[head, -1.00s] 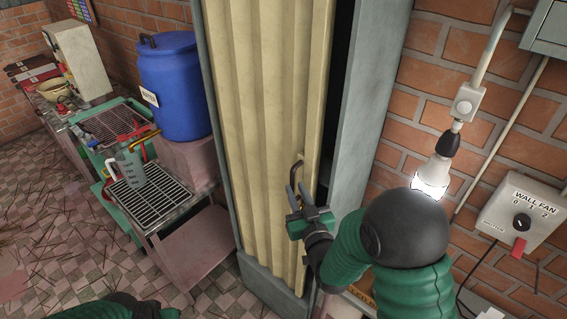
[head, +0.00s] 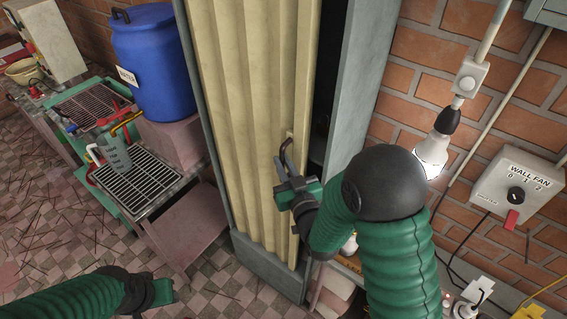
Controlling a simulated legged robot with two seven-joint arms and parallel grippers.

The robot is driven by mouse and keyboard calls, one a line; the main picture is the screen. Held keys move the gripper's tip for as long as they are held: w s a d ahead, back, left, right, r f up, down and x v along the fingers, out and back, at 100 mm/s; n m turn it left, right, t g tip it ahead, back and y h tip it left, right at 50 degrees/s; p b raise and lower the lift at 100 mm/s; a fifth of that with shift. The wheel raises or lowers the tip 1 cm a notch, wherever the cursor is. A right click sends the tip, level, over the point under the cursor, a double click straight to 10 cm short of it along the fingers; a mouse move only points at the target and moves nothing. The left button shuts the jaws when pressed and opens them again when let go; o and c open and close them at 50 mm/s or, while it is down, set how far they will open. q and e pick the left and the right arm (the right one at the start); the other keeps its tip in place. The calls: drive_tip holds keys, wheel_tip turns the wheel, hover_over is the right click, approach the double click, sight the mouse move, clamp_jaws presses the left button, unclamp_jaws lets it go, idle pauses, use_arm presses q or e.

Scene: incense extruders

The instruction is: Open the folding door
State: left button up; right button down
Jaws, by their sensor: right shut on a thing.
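The cream folding door (head: 245,110) stands in a grey-green frame (head: 352,75) in the middle of the head view. Its pleats are partly gathered to the left, and a dark gap shows between its right edge and the right jamb. My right gripper (head: 282,178) is shut on this handle, with the arm coming from the lower right. My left gripper (head: 160,290) is low at the bottom left, away from the door; its fingers are too unclear to judge.
Left of the door are a blue barrel (head: 155,65) on a pink block, a wire rack (head: 140,185) on a stand, and a measuring jug (head: 115,155). On the right brick wall are a lit bulb (head: 431,157) and a wall fan switch box (head: 517,195). Some items lie inside the doorway's bottom.

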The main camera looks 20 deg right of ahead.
use_arm(q)
drive_tip(key=shift+a, duration=0.1)
use_arm(e)
drive_tip(key=shift+d, duration=0.35)
idle(0.7)
use_arm(q)
drive_tip(key=shift+f, duration=0.1)
use_arm(e)
drive_tip(key=shift+w+a, duration=0.1)
